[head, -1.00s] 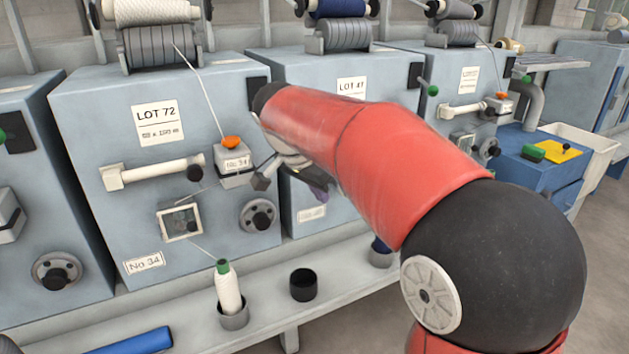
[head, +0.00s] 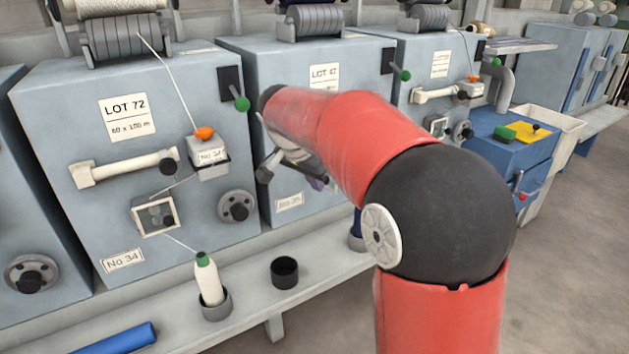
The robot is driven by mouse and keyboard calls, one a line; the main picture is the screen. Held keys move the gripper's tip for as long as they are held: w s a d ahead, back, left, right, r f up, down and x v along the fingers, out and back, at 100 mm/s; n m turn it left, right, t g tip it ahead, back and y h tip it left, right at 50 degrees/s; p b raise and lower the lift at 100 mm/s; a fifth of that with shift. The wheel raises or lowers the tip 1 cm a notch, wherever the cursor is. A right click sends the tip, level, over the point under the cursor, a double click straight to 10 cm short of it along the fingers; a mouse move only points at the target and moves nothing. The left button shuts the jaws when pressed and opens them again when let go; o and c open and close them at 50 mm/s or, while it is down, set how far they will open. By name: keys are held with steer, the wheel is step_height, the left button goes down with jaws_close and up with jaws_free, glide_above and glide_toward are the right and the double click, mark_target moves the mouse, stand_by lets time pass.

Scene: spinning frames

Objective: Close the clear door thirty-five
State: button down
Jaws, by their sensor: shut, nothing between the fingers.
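The grey-blue machine (head: 240,75) with the LOT 47 label (head: 325,77) stands in the middle. A small plate (head: 289,202) low on its front seems to read No 35, but it is blurred. Its clear door is hidden behind my red arm, so I cannot tell whether it is open or shut. My gripper (head: 266,172) is partly visible below the arm's far end, close in front of this machine. It is shut and empty. I cannot tell whether it touches anything. A purplish bit (head: 317,184) shows beside it, unclear.
Machine No 34 (head: 60,110) stands to the left, with a small framed clear window (head: 155,213). A blue box (head: 510,150) is at the right. The right floor is clear.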

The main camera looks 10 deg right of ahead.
steer(key=shift+d+n, duration=0.25)
steer(key=shift+n, duration=0.15)
